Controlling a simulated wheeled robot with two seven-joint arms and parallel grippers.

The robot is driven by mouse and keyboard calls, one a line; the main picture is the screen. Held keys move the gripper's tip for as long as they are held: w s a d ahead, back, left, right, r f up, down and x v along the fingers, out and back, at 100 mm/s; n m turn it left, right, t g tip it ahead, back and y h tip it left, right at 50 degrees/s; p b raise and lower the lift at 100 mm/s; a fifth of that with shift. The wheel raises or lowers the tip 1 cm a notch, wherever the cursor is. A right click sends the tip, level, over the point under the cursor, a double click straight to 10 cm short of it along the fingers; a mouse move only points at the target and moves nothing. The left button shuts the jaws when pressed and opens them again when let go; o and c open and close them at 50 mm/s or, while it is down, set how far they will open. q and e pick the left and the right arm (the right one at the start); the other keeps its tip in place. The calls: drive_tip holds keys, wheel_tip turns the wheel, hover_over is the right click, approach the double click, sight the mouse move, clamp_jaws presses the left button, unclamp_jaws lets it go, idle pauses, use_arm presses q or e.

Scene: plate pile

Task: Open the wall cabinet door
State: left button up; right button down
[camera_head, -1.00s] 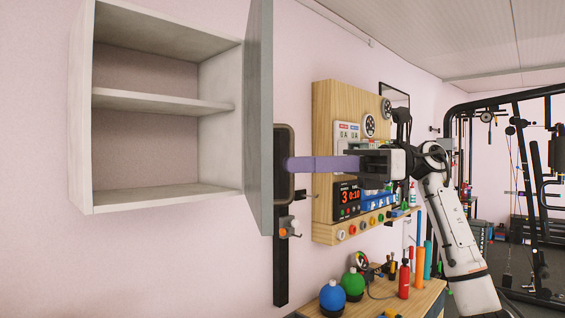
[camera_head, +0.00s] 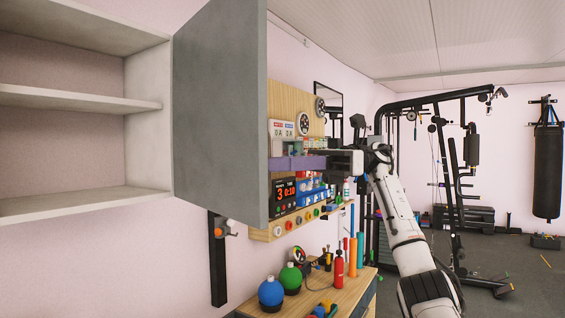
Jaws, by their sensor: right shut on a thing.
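The wall cabinet (camera_head: 150,132) is at the left of the head view, with its shelves open to sight. Its grey door (camera_head: 220,115) stands wide open, hinged at the cabinet's right side, and shows its inner face. My right gripper (camera_head: 278,164), with purple fingers, comes in from the right and reaches behind the door's free edge. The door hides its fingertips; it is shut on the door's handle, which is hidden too. My left gripper is not in view.
A wooden wall panel (camera_head: 288,98) with a timer and small items is behind the gripper. A wooden workbench (camera_head: 335,295) with blue and green round bottles and tools stands below. Gym equipment (camera_head: 455,190) and a punching bag (camera_head: 547,160) are at the right.

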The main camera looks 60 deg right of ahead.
drive_tip(key=shift+w+d+r+m+t, duration=0.1)
drive_tip(key=shift+w+d+m+t, duration=0.2)
drive_tip(key=shift+w, duration=0.25)
drive_tip(key=c, duration=2)
unclamp_jaws()
drive_tip(key=shift+w, duration=0.2)
drive_tip(key=shift+o, duration=0.8)
drive_tip(key=shift+w+f, duration=0.2)
drive_tip(key=shift+w, duration=0.15)
drive_tip(key=shift+s, duration=0.15)
drive_tip(key=shift+s, duration=0.1)
drive_tip(key=p+v, duration=0.3)
drive_tip(key=v, duration=0.7)
drive_tip(key=shift+s+r, duration=0.15)
